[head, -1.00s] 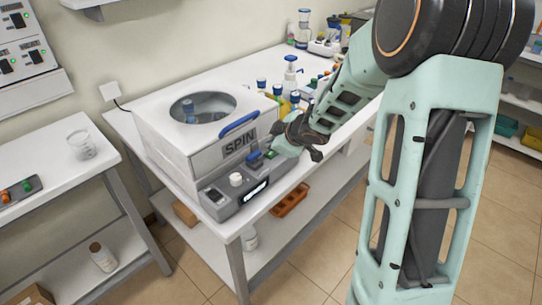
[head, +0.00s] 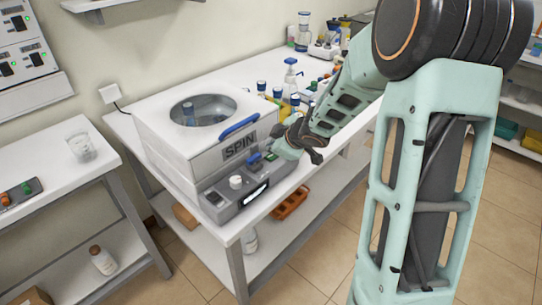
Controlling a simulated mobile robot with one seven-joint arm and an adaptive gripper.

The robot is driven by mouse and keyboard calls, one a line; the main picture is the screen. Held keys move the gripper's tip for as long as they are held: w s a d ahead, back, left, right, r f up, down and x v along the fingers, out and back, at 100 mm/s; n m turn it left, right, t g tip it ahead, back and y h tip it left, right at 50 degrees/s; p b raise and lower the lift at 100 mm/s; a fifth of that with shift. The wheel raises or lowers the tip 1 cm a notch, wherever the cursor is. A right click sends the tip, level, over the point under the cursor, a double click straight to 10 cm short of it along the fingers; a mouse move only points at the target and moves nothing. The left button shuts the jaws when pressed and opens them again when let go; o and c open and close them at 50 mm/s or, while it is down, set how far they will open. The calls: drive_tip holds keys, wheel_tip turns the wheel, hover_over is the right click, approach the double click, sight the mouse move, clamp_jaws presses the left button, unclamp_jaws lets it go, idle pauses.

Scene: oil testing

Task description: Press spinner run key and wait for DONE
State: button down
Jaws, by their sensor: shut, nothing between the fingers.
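The spinner (head: 183,146) is a white box marked SPIN on the table, with a round window in its lid and a blue handle (head: 239,127). Its grey front panel has a white knob (head: 236,182), a small display (head: 255,193), a blue part (head: 253,161) and a green key (head: 271,157). The display's text is too small to read. My gripper (head: 287,151) is shut and empty, at the right end of the panel, just right of the green key. I cannot tell whether it touches the panel. A blue-capped tube (head: 189,115) shows through the lid window.
Several capped bottles and a pump bottle (head: 290,76) stand behind my gripper on the white table (head: 262,68). An orange rack (head: 290,203) lies on the shelf below. A glass beaker (head: 81,147) stands on the left table.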

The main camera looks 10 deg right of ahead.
drive_tip(key=shift+f, duration=0.1)
drive_tip(key=shift+f+b, duration=0.3)
